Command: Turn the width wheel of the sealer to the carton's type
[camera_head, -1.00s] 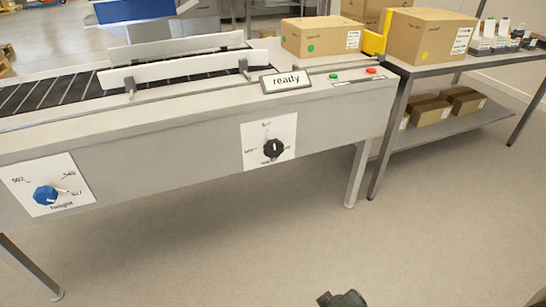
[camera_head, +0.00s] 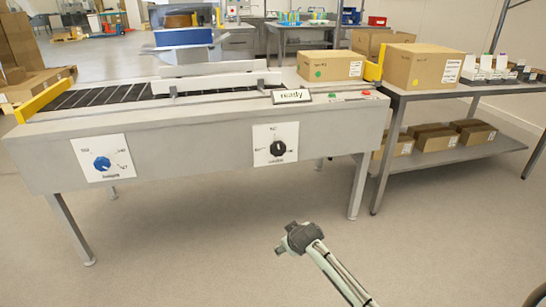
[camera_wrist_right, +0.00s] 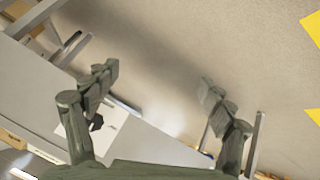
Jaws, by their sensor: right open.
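The width wheel (camera_head: 277,148) is a black knob on a white panel at the right of the sealer's front (camera_head: 200,148). Its white mark points about straight up; the labels around it are too small to read surely. The same black wheel shows on its panel in the right wrist view (camera_wrist_right: 97,122), partly behind a finger. A carton with a green dot (camera_head: 331,66) sits on the sealer's top right. My right gripper (camera_wrist_right: 157,80) is open and empty, apart from the wheel, and part of my right arm shows low in the head view. My left gripper is out of view.
A blue height wheel (camera_head: 102,163) is on the front's left panel. A "ready" sign (camera_head: 291,96) and green and red buttons are on top. A side table (camera_head: 470,91) holds a carton with a yellow dot (camera_head: 423,66). The floor in front is free.

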